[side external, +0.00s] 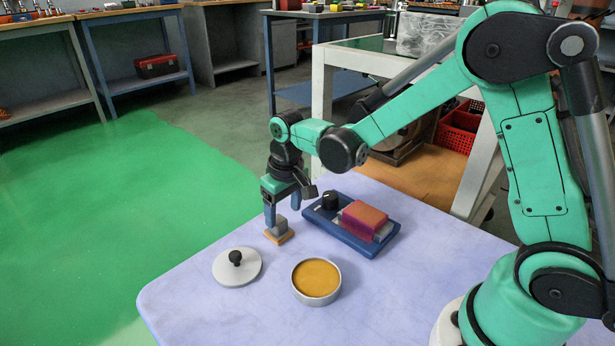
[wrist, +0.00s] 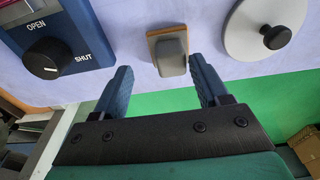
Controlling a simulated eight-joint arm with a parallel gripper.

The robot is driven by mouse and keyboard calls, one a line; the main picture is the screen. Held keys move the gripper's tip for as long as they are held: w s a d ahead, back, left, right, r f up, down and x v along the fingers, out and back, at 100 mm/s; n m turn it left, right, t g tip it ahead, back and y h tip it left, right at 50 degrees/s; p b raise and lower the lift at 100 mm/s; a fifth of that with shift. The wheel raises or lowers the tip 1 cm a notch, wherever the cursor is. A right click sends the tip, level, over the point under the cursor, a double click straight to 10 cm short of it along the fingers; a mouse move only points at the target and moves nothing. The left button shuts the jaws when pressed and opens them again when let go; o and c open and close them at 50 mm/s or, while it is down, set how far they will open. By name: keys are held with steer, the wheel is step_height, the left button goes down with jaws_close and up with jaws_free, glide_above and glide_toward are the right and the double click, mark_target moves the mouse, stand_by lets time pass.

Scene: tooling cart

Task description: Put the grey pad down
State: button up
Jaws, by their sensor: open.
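The grey pad (side external: 279,226) is a small grey block on a tan base, resting flat on the pale cart top. It also shows in the wrist view (wrist: 172,58), with its tan base (wrist: 168,35) flat on the surface. My gripper (side external: 282,213) is open above the pad, its two blue fingers pointing down. In the wrist view my gripper (wrist: 161,68) has a finger on either side of the pad's near end, with visible gaps on both sides. Neither finger appears closed on it.
A round grey lid (side external: 237,268) with a black knob lies in front. A round tin with orange contents (side external: 316,279) sits nearby.

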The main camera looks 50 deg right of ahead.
mark_target(289, 232)
step_height(289, 232, up, 9)
steer(key=s, duration=0.1)
steer(key=s+d+r+t, duration=0.1)
steer(key=s+t, duration=0.4)
steer(key=s, duration=0.5)
steer(key=shift+d+t, duration=0.2)
steer(key=shift+t, duration=0.2)
steer(key=shift+o, duration=0.5)
